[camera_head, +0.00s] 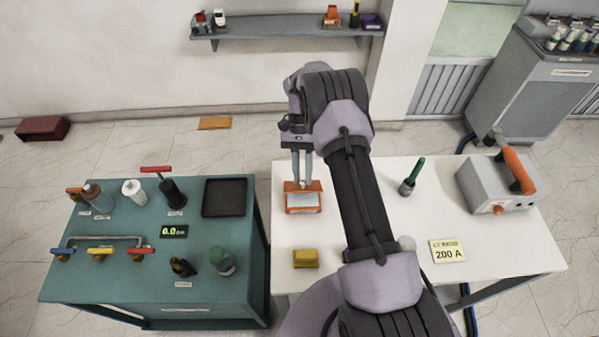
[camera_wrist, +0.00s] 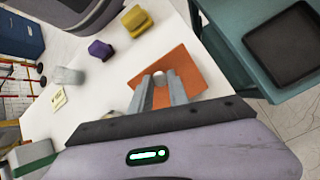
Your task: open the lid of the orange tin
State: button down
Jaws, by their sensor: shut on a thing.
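The orange tin (camera_head: 304,210) stands on the white table, near its left edge, in the head view. A pale grey panel shows between its orange front and an orange strip at the back; I cannot tell whether this is a label or the inside. My gripper (camera_head: 303,181) reaches down to the tin's back part. In the wrist view a flat orange lid (camera_wrist: 196,77) lies beneath the fingers. My gripper (camera_wrist: 162,80) is shut on a small pale round knob (camera_wrist: 159,73) on it. The fingers partly hide the knob. How far the lid is raised is unclear.
A yellow block (camera_head: 306,258) sits in front of the tin. A purple block (camera_wrist: 100,50) shows in the wrist view. A green-handled tool (camera_head: 412,177) and a grey device (camera_head: 502,186) stand to the right. The teal bench (camera_head: 222,277) is close on the left.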

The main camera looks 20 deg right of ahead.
jog(key=shift+w+d+f+g+b, duration=0.1)
jog(key=shift+w+g+b, duration=0.3)
jog(key=shift+g, duration=0.2)
jog(key=shift+y, duration=0.3)
jog(key=shift+w+r, duration=0.1)
jog(key=shift+r, duration=0.1)
jog(key=c, duration=1.3)
grip_release()
jog(key=shift+o, duration=0.2)
jog(key=shift+r, duration=0.45)
jog(key=r, duration=0.3)
jog(key=shift+s, duration=0.2)
jog(key=s+a+r, duration=0.1)
jog(key=s+a, duration=0.1)
jog(key=s, duration=1.3)
jog(key=shift+s+b, duration=0.25)
jog(key=shift+b, duration=0.05)
